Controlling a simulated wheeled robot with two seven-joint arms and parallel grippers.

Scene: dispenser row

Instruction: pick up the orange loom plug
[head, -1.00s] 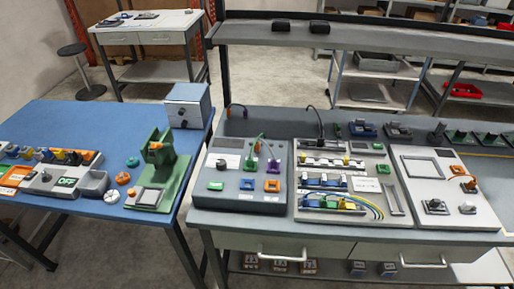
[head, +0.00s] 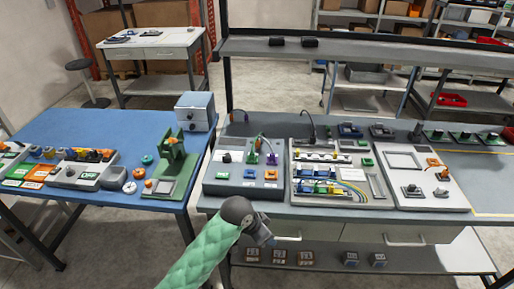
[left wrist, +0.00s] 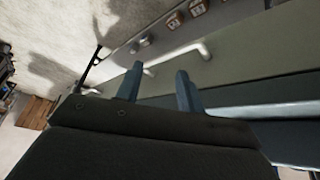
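An orange plug (head: 271,159) stands beside a purple one and a green one at the back of a grey box (head: 216,187) on the middle bench. Another orange piece (head: 433,162) with a dark cable sits on the right-hand panel; I cannot tell which is called the loom plug. My left arm shows in the head view, below and in front of the grey box; its fingers cannot be made out there. In the left wrist view my left gripper (left wrist: 158,78) has its fingers apart with nothing between them. No plug shows in that view. My right gripper is out of view.
The bench's front drawers have handles (head: 406,240); small boxes sit on the shelf below. A wired panel (head: 377,187) stands right of the grey box. A green fixture (head: 174,150) stands on the blue table (head: 92,124) at left.

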